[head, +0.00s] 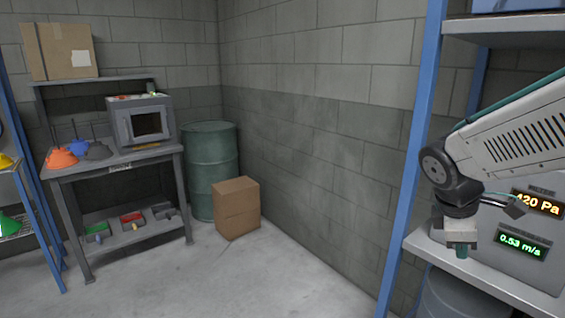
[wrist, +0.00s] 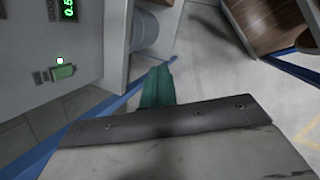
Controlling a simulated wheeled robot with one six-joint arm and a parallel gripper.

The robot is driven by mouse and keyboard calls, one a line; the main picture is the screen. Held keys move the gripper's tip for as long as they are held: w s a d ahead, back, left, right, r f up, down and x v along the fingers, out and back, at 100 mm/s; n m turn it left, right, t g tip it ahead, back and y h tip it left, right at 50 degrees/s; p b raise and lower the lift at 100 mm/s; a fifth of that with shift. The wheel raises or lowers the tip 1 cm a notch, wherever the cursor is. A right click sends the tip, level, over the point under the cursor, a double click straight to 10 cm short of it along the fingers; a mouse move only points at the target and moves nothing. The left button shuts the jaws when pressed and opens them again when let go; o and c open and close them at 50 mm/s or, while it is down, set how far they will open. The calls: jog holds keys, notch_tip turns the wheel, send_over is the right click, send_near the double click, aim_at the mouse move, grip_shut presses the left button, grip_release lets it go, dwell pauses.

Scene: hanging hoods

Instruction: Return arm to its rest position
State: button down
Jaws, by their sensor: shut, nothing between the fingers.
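My arm (head: 520,130) reaches in from the right edge of the head view and bends down at the wrist. My gripper (head: 461,252) points down in front of the grey metering unit (head: 520,235) on the blue-framed shelf. In the wrist view the green fingertips (wrist: 158,86) are together with nothing between them. The wrist view looks past them to the concrete floor. Part of the metering unit's face (wrist: 60,40) shows at the upper left there. I cannot tell the exact gap between my gripper and the shelf.
The shelf's blue post (head: 412,160) and board edge (head: 480,285) are close to my gripper. A workbench (head: 120,160) with orange, blue and grey hoods, a green drum (head: 212,165) and a cardboard box (head: 237,207) stand farther left. The middle floor (head: 260,285) is clear.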

jog(key=s+a+r+m+y, duration=0.1)
jog(key=s+a+m, duration=0.3)
jog(key=s, duration=0.5)
jog(key=s+a+r+m+y, duration=0.1)
jog(key=s+a+m+y, duration=0.2)
jog(key=s+m, duration=0.5)
jog(key=shift+s+a+r+y, duration=0.3)
jog(key=shift+s+a, duration=0.4)
jog(key=shift+a, duration=0.1)
